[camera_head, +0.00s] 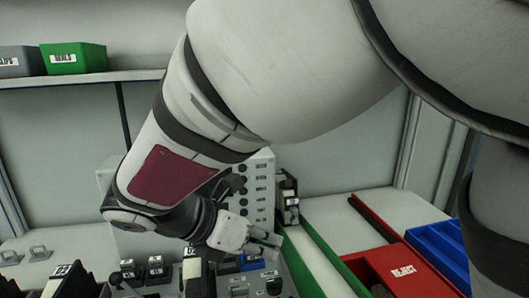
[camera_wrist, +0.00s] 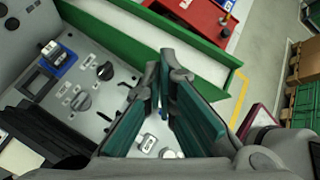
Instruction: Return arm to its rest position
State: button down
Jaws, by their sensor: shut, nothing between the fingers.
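My arm crosses the head view from the upper right down to the lower middle and is bent, with a dark red panel on one link. My gripper (camera_head: 264,247) is at its lower end, over the grey panel with knobs. In the wrist view my gripper (camera_wrist: 160,78) has its two green-padded fingers meeting at the tips, with nothing seen between them. Below the fingers lies the grey panel (camera_wrist: 113,98) with black knobs and switches. The arm hides part of the panel and the back wall.
A red bin marked REJECT (camera_head: 398,273) and a blue bin (camera_head: 436,238) stand at right. A green rail (camera_head: 318,262) runs beside the panel. A grey bin (camera_head: 20,62) and a green bin (camera_head: 74,58) sit on the shelf. In the wrist view, green crates (camera_wrist: 303,110) stand far right.

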jog(key=s+d+r+m+g+y, duration=0.2)
jog(key=s+d+m, duration=0.1)
jog(key=d+m, duration=0.35)
jog(key=s+d+r+m+g+y, duration=0.1)
jog(key=s+d+m, duration=0.35)
jog(key=d, duration=0.25)
jog(key=s+d+m+t+y, duration=0.1)
jog(key=s+d+m+y, duration=0.1)
jog(key=s+m, duration=0.3)
jog(key=s+d+m+t+y, duration=0.1)
jog(key=s+d+m+y, duration=0.2)
jog(key=m, duration=0.9)
jog(key=shift+s+d+r+y+p, duration=0.3)
jog(key=shift+s+d+p, duration=0.15)
jog(key=shift+s, duration=0.55)
